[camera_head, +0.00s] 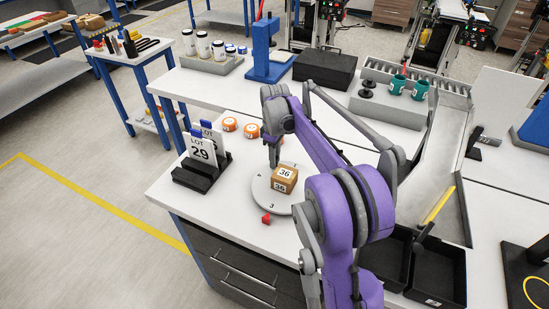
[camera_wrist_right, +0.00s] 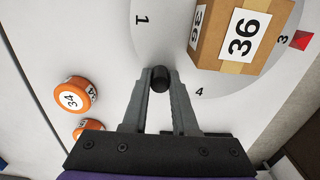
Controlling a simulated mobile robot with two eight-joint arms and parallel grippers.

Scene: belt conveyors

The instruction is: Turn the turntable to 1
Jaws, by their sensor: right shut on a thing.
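The turntable (camera_head: 262,192) is a pale round disc on the white bench; it also shows in the right wrist view (camera_wrist_right: 175,28). A brown box (camera_head: 285,180) labelled 36 sits on it, also in the right wrist view (camera_wrist_right: 235,35). Numbers 1, 3 and 4 are readable on the disc in the right wrist view. A red marker (camera_head: 266,218) lies beside the rim, next to number 3; it also shows in the right wrist view (camera_wrist_right: 301,40). My right gripper (camera_head: 273,160) is shut on a black knob (camera_wrist_right: 160,79) near the rim between 1 and 4. My left gripper is out of view.
Orange round containers (camera_head: 230,124) stand behind and left of the disc, one labelled 34 (camera_wrist_right: 75,95). Black bins (camera_head: 438,272) are at the right. White bench top is bare in front of the card holder.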

